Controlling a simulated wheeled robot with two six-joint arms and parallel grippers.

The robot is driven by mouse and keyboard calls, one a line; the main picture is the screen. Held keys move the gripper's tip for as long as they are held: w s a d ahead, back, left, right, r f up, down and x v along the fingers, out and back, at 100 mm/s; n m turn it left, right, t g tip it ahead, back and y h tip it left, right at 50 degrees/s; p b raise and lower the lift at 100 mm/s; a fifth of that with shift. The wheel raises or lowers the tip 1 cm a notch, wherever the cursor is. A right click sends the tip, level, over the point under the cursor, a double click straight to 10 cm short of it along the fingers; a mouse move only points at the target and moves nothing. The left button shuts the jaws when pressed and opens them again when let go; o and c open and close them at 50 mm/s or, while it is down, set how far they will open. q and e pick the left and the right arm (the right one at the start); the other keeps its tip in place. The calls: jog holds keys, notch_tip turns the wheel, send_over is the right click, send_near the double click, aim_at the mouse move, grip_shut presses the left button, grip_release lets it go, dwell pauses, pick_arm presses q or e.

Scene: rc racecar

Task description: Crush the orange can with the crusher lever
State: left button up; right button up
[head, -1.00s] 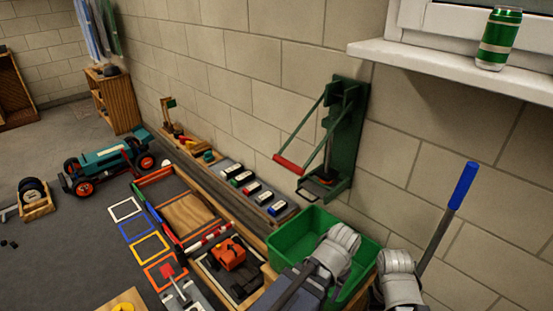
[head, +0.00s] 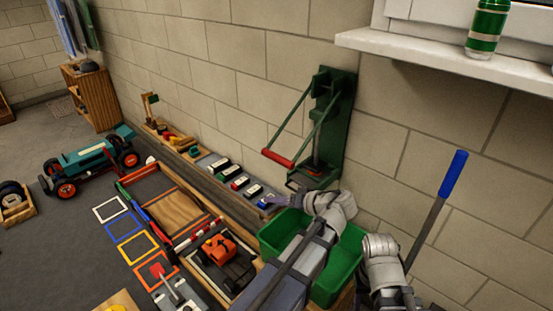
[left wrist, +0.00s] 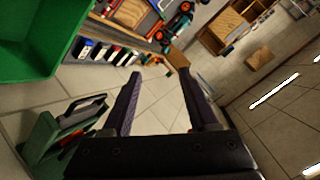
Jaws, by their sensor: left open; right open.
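The green crusher (head: 331,125) is fixed to the block wall, its lever with a red grip (head: 277,158) standing out to the left. A small orange-red patch (head: 313,168) shows at its base; I cannot tell if it is the orange can. In the left wrist view the crusher (left wrist: 42,140) is at the lower left. In the left wrist view my left gripper (left wrist: 160,75) is open and empty. My right gripper is out of view.
A green bin (head: 350,262) stands below the crusher, behind my left arm. A green can (head: 487,28) stands on the window sill (head: 450,55). A blue-handled rod (head: 453,175) leans at the right. Toy cars and a track board (head: 148,186) lie left.

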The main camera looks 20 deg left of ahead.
aim_at(266, 153)
pick_arm(q)
jog(key=w+d+r+n+t+y, duration=0.2)
jog(key=r+y, duration=0.1)
jog(key=r, duration=0.2)
jog(key=w+d+r+n+t+y, duration=0.1)
jog(key=w+d+r+y, duration=0.1)
jog(key=r, duration=0.3)
jog(key=shift+x, duration=4)
jog(key=shift+r, duration=0.15)
grip_shut()
